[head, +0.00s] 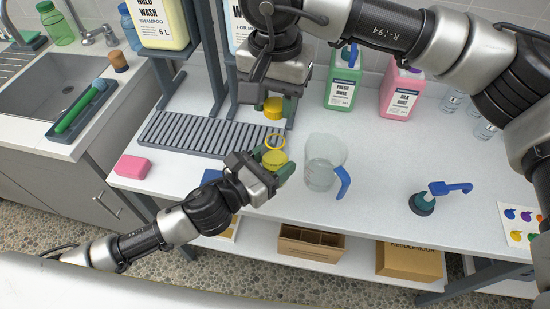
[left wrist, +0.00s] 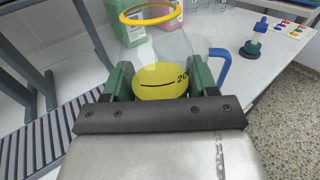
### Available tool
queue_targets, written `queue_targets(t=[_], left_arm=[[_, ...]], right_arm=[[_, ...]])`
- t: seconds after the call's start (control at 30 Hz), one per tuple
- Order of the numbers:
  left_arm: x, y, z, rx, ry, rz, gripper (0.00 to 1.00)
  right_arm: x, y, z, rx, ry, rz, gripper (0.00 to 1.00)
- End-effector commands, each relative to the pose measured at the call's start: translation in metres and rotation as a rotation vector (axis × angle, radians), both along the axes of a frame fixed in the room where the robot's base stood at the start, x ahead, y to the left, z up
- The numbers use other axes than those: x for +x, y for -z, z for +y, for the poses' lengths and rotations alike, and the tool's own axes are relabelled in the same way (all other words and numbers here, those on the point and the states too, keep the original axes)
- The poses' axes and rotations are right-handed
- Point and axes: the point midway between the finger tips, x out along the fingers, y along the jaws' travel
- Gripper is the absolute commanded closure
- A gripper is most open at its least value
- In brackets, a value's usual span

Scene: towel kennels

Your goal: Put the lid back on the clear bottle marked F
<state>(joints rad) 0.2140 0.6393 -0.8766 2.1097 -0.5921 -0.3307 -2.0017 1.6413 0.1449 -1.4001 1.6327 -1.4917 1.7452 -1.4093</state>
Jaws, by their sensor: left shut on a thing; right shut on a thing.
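My left gripper (head: 270,166) is shut on a clear bottle (head: 275,159), which shows yellow low between the fingers and has an open yellow ring at its top. In the left wrist view, the bottle (left wrist: 168,84) shows a dark line and "20" on the yellow part; I see no letter F. My right gripper (head: 276,104) points down and is shut on a yellow lid (head: 273,108). The lid is above the bottle's ring, with a visible gap between them.
A clear jug (head: 322,165) with a blue handle stands just right of the bottle. A slatted grey rack (head: 185,132) is behind left. A pink block (head: 133,166) lies at the left. Green and pink jugs stand at the back. The right counter is mostly clear around a teal-and-blue tool (head: 424,204).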

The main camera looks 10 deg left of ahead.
Motion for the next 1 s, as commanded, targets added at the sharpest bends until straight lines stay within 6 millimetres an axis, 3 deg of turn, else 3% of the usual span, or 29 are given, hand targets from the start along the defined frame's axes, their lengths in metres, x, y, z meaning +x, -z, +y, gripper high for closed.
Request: queue_targets(t=[0.4, 1.0], left_arm=[[0.000, -0.001, 0.000, -0.001, 0.000, -0.001, 0.84], [0.000, -0.001, 0.000, -0.001, 0.000, -0.001, 0.84]], right_arm=[[0.000, 0.035, 0.000, 0.000, 0.000, 0.001, 0.84], [-0.001, 0.036, 0.000, 0.000, 0.000, -0.002, 0.84]])
